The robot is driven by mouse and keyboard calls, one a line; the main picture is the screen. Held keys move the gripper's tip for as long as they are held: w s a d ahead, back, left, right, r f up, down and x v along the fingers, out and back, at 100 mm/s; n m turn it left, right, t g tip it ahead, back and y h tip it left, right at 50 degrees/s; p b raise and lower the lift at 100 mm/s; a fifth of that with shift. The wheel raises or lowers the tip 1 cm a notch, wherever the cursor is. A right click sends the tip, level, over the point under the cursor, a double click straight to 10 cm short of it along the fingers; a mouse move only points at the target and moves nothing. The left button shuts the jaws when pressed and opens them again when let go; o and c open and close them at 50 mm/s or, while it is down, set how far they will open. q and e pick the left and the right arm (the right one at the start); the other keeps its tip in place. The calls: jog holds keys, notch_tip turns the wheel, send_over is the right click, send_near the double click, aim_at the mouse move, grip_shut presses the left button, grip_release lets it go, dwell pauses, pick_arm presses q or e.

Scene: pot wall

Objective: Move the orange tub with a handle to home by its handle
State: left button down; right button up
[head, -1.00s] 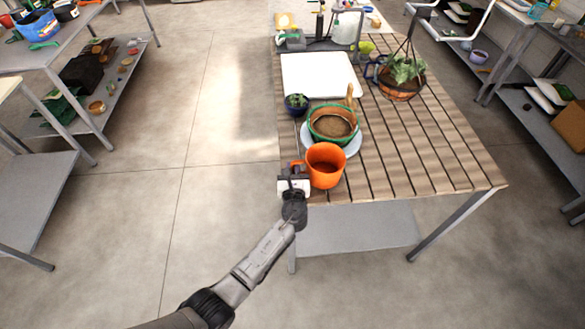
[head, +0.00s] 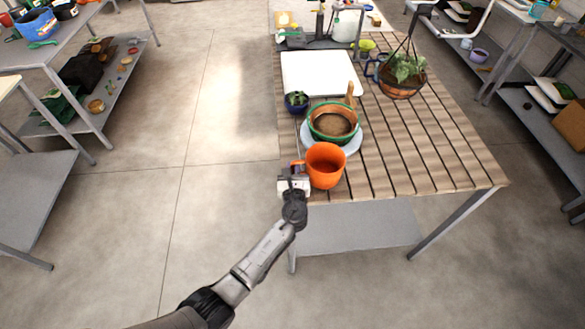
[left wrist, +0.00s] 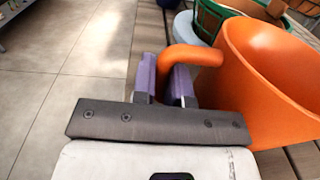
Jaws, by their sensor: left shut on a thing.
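The orange tub (head: 325,166) stands upright at the near left end of the slatted wooden table. In the left wrist view the tub (left wrist: 265,85) fills the right side, and its handle (left wrist: 192,55) points left toward my gripper. My left gripper (head: 295,172) is at the tub's left side. In the left wrist view its purple fingers (left wrist: 165,82) are shut on the handle, one on each side of it. I cannot tell whether the tub's base touches the table. My right gripper is not in view.
Just behind the tub, a green-rimmed pot (head: 333,122) of soil stands on a pale saucer (head: 349,144). A small dark pot (head: 296,101), a white tray (head: 320,74) and a hanging plant basket (head: 402,80) are farther back. The table's right side (head: 430,150) is clear.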

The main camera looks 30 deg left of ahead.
pick_arm(q)
jog(key=shift+f, duration=0.2)
jog(key=c, duration=1.1)
grip_release()
jog(key=shift+p+v, duration=0.8)
jog(key=shift+v, duration=1.15)
jog(key=shift+p+v, duration=0.7)
jog(key=shift+v, duration=1.35)
jog(key=shift+r, duration=0.1)
